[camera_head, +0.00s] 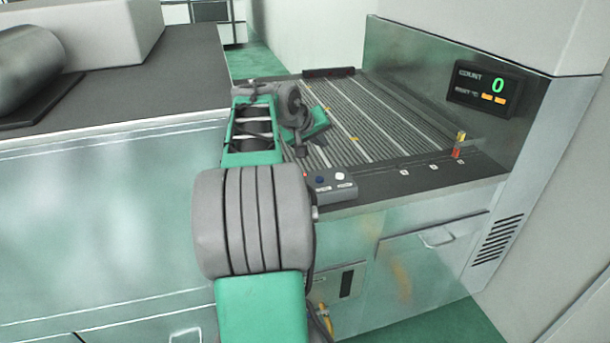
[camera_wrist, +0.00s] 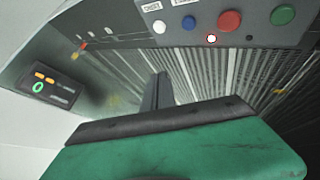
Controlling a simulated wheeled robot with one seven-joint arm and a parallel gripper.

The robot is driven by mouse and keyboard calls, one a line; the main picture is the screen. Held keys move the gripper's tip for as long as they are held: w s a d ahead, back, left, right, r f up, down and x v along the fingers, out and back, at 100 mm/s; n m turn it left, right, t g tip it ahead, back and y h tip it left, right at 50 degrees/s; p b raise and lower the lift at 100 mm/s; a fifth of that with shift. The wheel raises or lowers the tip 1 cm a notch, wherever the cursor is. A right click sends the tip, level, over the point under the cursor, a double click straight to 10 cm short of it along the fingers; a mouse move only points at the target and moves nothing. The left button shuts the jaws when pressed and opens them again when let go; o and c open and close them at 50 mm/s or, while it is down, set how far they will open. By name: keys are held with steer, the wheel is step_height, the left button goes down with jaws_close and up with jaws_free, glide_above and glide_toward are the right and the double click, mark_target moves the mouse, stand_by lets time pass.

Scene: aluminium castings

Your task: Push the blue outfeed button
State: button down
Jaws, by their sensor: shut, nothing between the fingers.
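The blue button (camera_head: 319,178) sits on a small grey control box (camera_head: 334,191) at the front edge of the machine bed. In the wrist view, the blue button (camera_wrist: 189,22) is at the top, between a white button (camera_wrist: 159,26) and a larger red button (camera_wrist: 230,20). A green button (camera_wrist: 283,14) is further right. My gripper (camera_wrist: 162,76) is shut and empty; its dark fingers show below the blue button in the picture, apart from it. In the head view my gripper (camera_head: 302,152) is small, partly hidden by my arm, and just behind the box.
A slatted conveyor bed (camera_head: 370,120) lies behind the box. A display (camera_head: 486,87) reading 0 is on the right wall, with a small red and yellow post (camera_head: 459,145) below it. A dark-topped bench (camera_head: 180,70) stands at the left.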

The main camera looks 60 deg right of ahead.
steer(key=b, duration=0.7)
glide_above(318, 180)
step_height(318, 180, down, 8)
steer(key=shift+f, duration=0.4)
stand_by(1.5)
steer(key=shift+f+b, duration=0.3)
steer(key=shift+f, duration=0.1)
steer(key=shift+f+b, duration=0.3)
steer(key=shift+f, duration=0.15)
stand_by(0.7)
steer(key=shift+r+p, duration=0.7)
steer(key=shift+r, duration=0.15)
